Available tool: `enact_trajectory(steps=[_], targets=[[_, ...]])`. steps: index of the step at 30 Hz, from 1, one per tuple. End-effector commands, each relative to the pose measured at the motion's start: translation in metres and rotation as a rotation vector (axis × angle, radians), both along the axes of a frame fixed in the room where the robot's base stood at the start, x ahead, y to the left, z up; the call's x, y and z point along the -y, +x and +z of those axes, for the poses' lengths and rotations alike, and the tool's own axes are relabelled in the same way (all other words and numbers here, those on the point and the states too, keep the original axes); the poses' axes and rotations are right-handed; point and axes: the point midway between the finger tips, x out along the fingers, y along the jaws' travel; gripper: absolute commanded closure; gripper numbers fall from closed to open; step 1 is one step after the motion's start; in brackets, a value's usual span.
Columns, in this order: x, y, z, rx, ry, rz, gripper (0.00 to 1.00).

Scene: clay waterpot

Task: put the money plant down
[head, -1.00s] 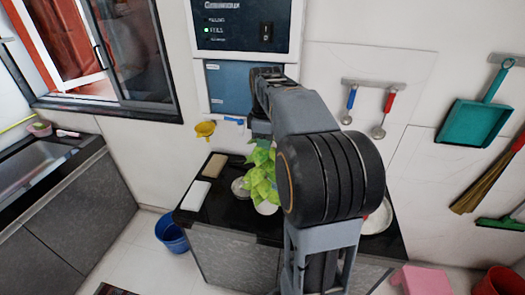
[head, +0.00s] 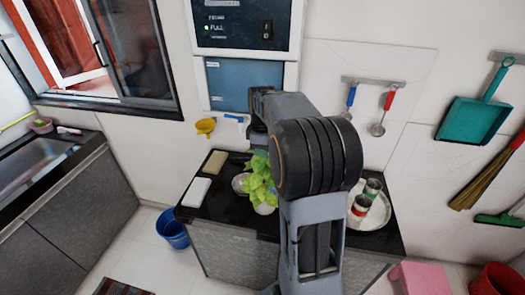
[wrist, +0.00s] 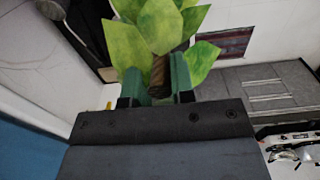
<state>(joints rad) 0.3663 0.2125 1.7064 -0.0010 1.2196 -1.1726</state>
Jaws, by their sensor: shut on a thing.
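The money plant (head: 260,180) has bright green leaves and a white pot (head: 265,208). In the head view it is at the black counter, left of my arm; I cannot tell whether the pot touches the top. In the wrist view its leaves (wrist: 140,45) fill the upper middle. My gripper (wrist: 158,82) has green fingers, shut on the plant's brown stem. In the head view the fingers are mostly hidden behind my arm and the leaves.
The black counter (head: 225,212) holds a white block (head: 196,191), a tan block (head: 214,164), a metal bowl (head: 239,183) beside the plant, and a round plate (head: 375,218) with metal cups (head: 361,205) at right. A water dispenser (head: 245,85) is on the wall behind.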

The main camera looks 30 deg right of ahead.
Motion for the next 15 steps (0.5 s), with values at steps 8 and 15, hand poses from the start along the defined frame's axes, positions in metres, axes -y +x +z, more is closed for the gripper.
enact_trajectory(steps=[8,15], targets=[[0.0,-0.0001,-0.0038,0.0,0.0,0.0,0.76],[0.0,-0.0001,-0.0029,0.0,0.0,0.0,0.53]])
